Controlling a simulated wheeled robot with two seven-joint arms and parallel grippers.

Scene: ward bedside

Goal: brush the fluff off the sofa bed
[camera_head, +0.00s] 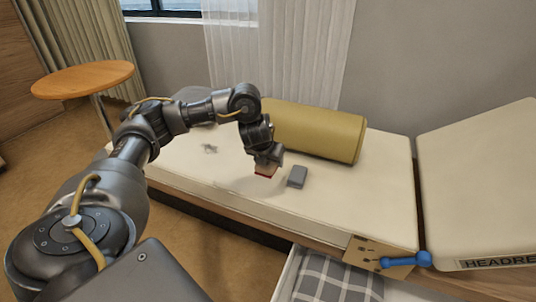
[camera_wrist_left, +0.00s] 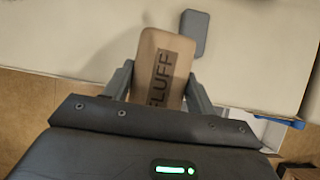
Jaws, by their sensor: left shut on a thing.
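The sofa bed (camera_head: 350,208) has a cream seat running across the head view. A small grey patch that looks like fluff (camera_head: 209,149) lies on its left part. My left gripper (camera_head: 266,168) is over the front middle of the seat, right of that patch. It is shut on a tan block-shaped brush lettered FLUFF (camera_wrist_left: 163,66); in the head view only a small reddish edge shows below the fingers. I cannot tell whether the brush touches the seat. My right gripper is out of view.
A small dark grey block (camera_head: 297,177) lies on the seat just right of the gripper. A yellow bolster (camera_head: 318,132) lies along the back. The tilted headrest (camera_head: 480,190) and a blue handle (camera_head: 404,260) are at right. An open drawer with checked cloth (camera_head: 335,280) is in front.

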